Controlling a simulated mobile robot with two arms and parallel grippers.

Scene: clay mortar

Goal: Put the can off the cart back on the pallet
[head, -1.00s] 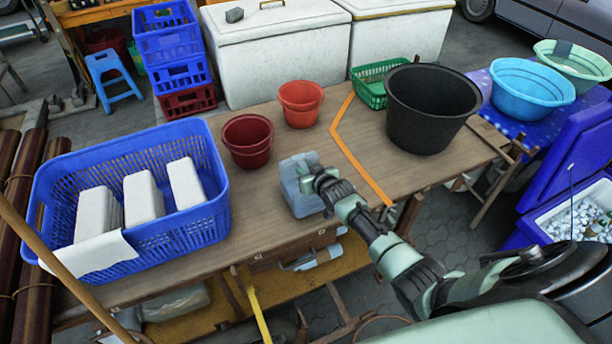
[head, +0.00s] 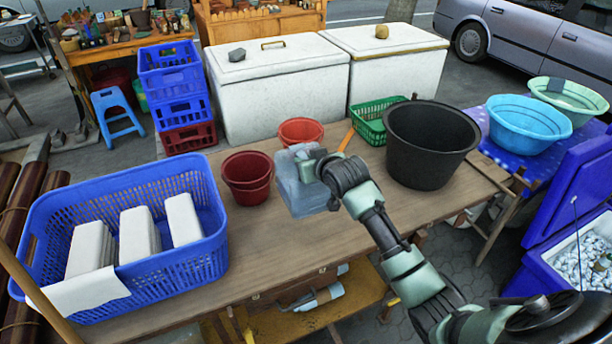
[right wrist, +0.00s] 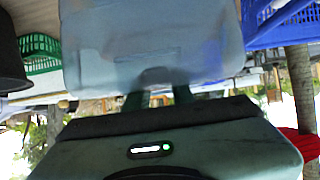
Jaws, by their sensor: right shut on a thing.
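The can is a pale blue-grey, boxy, translucent container (head: 306,196) in the middle of the head view. My right gripper (head: 321,166) is shut on it near its top. The can appears over the wooden cart top (head: 240,265) and hides part of the orange-red bucket behind it. In the right wrist view the can (right wrist: 150,45) fills the upper middle, between the fingertips (right wrist: 160,97). I cannot make out a pallet in these views. My left gripper is not in view.
A dark red bucket (head: 247,180) stands just left of the can, with the orange-red bucket (head: 300,130) behind. A blue basket (head: 185,265) fills the left side. A black tub (head: 430,150) and green basket (head: 368,125) stand right. The front middle of the top is clear.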

